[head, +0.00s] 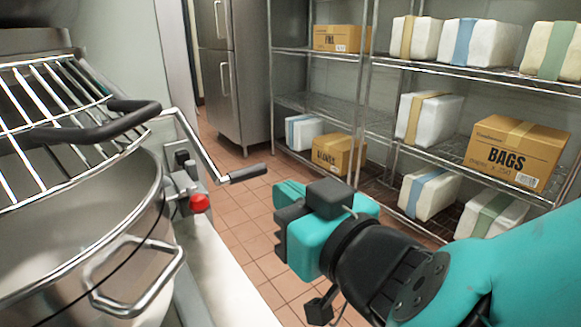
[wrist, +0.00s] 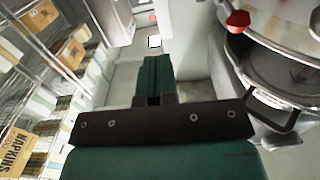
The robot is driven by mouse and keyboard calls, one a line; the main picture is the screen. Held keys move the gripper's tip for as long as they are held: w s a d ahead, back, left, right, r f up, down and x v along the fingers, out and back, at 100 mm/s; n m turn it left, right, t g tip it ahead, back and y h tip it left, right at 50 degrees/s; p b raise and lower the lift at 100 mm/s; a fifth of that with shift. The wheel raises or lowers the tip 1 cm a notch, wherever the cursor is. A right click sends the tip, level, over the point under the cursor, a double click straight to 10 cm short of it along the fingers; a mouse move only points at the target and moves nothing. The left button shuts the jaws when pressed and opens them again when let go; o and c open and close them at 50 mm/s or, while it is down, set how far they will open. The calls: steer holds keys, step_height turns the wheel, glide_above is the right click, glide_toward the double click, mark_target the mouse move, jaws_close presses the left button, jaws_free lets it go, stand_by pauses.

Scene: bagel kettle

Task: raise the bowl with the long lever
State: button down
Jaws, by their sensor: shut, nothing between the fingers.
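The long lever is a bent metal rod with a black grip (head: 248,173) reaching out from the mixer's side in the head view. The steel bowl (head: 75,230) is at the left under a wire guard and also shows at the right of the wrist view (wrist: 262,75). My gripper (head: 288,192), teal and black, is to the right of the lever's grip in the picture, apart from it. In the wrist view its teal fingers (wrist: 155,68) are together and empty. I cannot make out the lever in the wrist view.
A red knob (head: 200,203) sits on the mixer below the lever. The bowl's side handle (head: 135,280) juts out toward the front. Wire shelves (head: 425,70) with boxes and wrapped packs stand at the right. Tiled floor (head: 235,215) lies open between mixer and shelves.

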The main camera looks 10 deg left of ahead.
steer(key=f+p+x, duration=0.2)
steer(key=p+x, duration=0.3)
steer(key=x, duration=0.8)
steer(key=shift+f, duration=0.3)
steer(key=shift+d+f, duration=0.15)
